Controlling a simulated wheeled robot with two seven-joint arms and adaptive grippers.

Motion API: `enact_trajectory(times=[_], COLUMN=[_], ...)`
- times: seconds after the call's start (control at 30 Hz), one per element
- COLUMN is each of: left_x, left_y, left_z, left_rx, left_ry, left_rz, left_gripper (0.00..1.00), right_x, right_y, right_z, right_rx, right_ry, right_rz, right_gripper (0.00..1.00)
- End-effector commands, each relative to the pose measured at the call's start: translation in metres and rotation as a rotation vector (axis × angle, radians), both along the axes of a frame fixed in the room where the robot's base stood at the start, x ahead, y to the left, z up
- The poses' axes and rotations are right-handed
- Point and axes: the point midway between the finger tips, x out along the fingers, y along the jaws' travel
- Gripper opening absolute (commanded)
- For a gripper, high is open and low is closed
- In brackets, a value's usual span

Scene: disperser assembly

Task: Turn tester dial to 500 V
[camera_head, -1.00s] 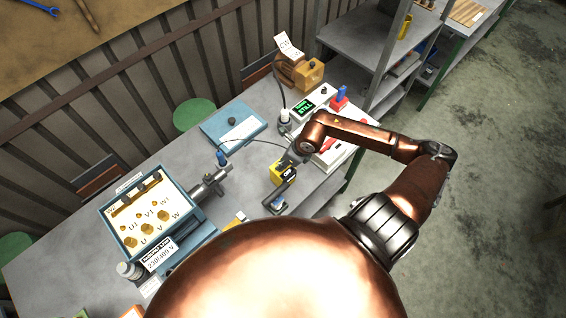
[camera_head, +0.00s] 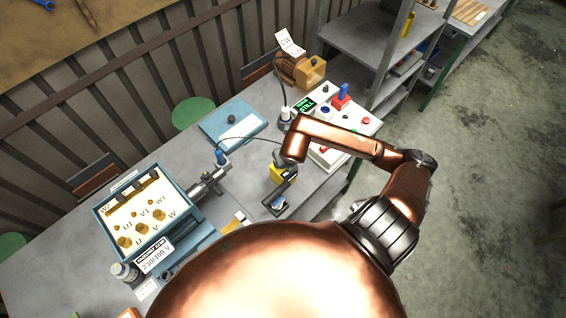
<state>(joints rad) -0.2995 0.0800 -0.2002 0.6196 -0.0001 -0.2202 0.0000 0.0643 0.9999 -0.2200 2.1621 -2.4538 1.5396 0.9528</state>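A small yellow unit (camera_head: 281,174) stands on the bench below my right wrist and is partly hidden by it. It may be the tester, but no dial or scale can be read. My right gripper (camera_head: 281,199) is dark and points down the picture, beside and partly in front of the yellow unit. I cannot tell whether it touches the unit or whether its fingers are open. A flat blue case (camera_head: 222,128) with a dark knob (camera_head: 232,118) lies farther back on the bench. My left gripper is not in view.
A blue terminal box (camera_head: 184,208) with brass studs stands at left, with a metal fitting (camera_head: 207,188) beside it. A cable crosses the bench. Shelves stand at back right.

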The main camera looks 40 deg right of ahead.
Motion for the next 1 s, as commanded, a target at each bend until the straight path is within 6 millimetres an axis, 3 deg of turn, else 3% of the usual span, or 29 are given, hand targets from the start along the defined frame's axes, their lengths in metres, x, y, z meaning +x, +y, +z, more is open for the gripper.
enact_trajectory(times=[0.57,0.6,0.83,1.0], left_x=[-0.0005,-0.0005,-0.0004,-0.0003], left_y=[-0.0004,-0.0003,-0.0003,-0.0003], left_z=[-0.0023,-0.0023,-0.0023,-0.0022], left_rx=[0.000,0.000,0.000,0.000], left_ry=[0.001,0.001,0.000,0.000], left_rz=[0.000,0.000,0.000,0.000], left_gripper=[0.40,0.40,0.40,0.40], right_x=[-0.0004,-0.0004,-0.0002,-0.0001], right_y=[0.0013,0.0012,0.0009,0.0006], right_z=[-0.0004,-0.0005,-0.0003,-0.0002], right_rx=[0.003,0.003,0.001,0.001], right_ry=[0.001,0.002,0.002,0.001], right_rz=[-0.036,-0.036,-0.035,-0.035], right_gripper=[0.00,0.23,0.39,0.40])
